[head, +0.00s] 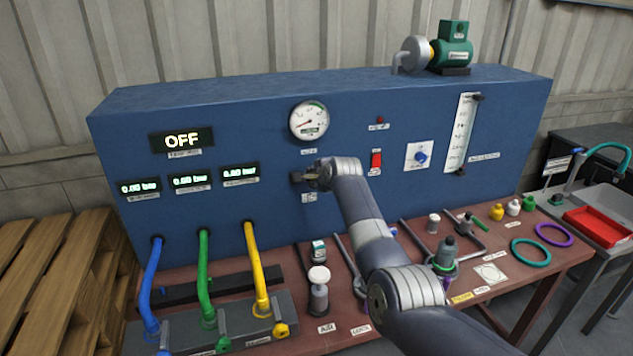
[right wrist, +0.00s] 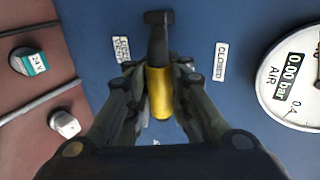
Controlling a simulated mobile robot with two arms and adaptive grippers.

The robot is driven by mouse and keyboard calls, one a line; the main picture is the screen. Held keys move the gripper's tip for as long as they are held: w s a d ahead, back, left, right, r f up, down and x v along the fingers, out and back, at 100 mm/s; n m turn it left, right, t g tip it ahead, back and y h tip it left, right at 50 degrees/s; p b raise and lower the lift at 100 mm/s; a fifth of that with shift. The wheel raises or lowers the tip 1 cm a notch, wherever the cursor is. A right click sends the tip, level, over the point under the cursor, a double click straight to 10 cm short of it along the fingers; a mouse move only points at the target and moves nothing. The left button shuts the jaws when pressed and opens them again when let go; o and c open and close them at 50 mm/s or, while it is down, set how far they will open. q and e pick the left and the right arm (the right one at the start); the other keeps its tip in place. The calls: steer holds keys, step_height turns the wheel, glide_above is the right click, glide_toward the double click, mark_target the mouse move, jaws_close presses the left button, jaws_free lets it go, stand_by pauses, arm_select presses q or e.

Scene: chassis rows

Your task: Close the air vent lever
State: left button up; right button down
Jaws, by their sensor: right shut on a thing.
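The air vent lever has a black pivot end (right wrist: 158,18) and a yellow handle (right wrist: 160,92) in the right wrist view. In the head view its dark mount (head: 295,177) sits on the blue panel below the round gauge. The handle points to the right along the panel, roughly level. My right gripper (head: 314,177) is shut around the yellow handle; its fingers (right wrist: 158,95) flank it on both sides. A CLOSED label (right wrist: 221,61) is on the gauge side of the lever, and another label (right wrist: 122,50) is on the opposite side. My left gripper is not in view.
The air gauge (head: 309,121) reads 0.00 bar and sits just above the lever. A red switch (head: 376,162) and a blue knob (head: 421,157) lie to its right. Blue, green and yellow hoses (head: 254,270) are at lower left. Fittings crowd the red-brown bench (head: 290,342) below.

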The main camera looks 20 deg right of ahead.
steer(key=shift+w+r, duration=0.3)
steer(key=shift+r, duration=0.3)
steer(key=c, duration=1.6)
jaws_free()
steer(key=shift+d, duration=0.1)
steer(key=shift+o, duration=0.7)
steer(key=shift+s+r, duration=0.1)
steer(key=shift+s, duration=0.3)
steer(key=shift+w, duration=0.1)
steer(key=shift+f, duration=0.2)
steer(key=v, duration=1.2)
